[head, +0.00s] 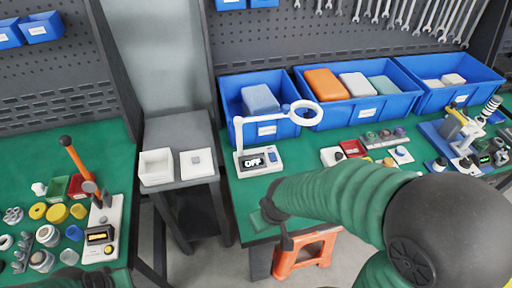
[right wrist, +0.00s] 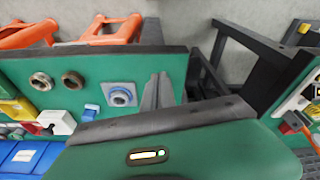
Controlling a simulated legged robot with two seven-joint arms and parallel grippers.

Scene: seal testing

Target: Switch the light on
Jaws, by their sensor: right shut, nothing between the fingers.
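The light is a white ring lamp (head: 303,113) on a jointed white arm, rising from a white base (head: 258,160) on the green table in the head view. My right gripper (right wrist: 158,91) shows two grey fingers close together, empty. Only a dark piece of my left arm shows at the bottom left; its fingers are not clear.
Blue bins (head: 345,97) with boxes line the back. A grey stand (head: 181,138) with white trays is left of the lamp. An orange stool (head: 305,253) stands below the front edge. The left table (head: 60,150) holds many small parts.

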